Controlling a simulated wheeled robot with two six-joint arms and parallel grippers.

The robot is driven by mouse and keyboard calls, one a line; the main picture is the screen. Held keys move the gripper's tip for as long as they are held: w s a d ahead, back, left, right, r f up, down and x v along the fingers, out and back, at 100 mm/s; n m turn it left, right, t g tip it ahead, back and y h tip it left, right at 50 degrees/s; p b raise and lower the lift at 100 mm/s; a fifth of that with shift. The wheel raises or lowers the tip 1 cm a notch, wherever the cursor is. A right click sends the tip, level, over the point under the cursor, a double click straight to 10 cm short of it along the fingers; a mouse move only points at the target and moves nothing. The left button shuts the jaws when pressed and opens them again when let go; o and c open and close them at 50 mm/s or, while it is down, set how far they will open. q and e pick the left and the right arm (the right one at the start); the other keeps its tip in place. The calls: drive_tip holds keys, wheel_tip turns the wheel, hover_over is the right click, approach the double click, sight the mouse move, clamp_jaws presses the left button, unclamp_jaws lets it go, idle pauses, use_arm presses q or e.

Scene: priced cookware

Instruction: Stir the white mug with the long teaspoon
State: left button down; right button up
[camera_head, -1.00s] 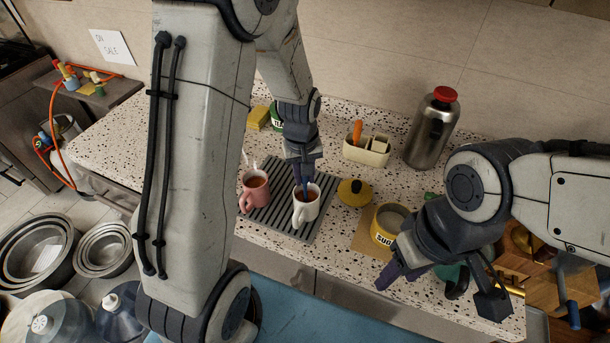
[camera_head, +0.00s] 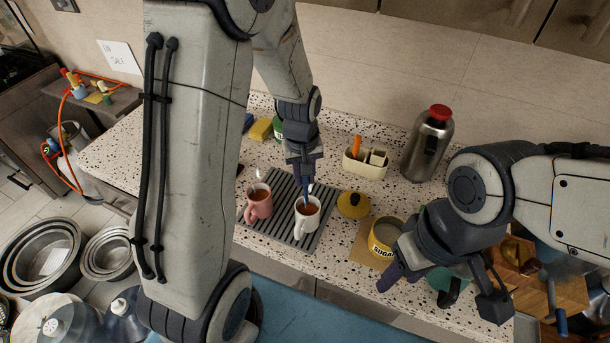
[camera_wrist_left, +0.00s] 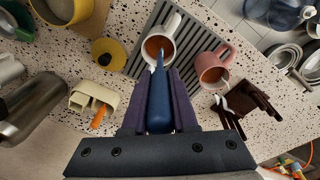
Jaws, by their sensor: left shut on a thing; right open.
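The white mug (camera_head: 306,222) stands upright on a grey ribbed mat and holds brown liquid. My left gripper (camera_head: 303,177) is above it, shut on the blue handle of the long teaspoon (camera_head: 309,191). In the left wrist view the blue handle (camera_wrist_left: 159,100) sits between the purple fingers of my left gripper (camera_wrist_left: 159,92), and its far end reaches into the white mug (camera_wrist_left: 158,45). The spoon's bowl is hidden. My right gripper (camera_head: 390,277) is open and empty, near the counter's front edge beside the sugar tin.
A pink mug (camera_head: 258,207) stands left of the white mug on the mat (camera_head: 283,190). To the right are a yellow lid (camera_head: 353,205), the sugar tin (camera_head: 385,238), a cream caddy (camera_head: 365,166) and a steel flask (camera_head: 427,148).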

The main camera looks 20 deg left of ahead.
use_arm(q)
wheel_tip(320, 180, up, 5)
drive_tip(key=p, duration=0.4)
idle(0.3)
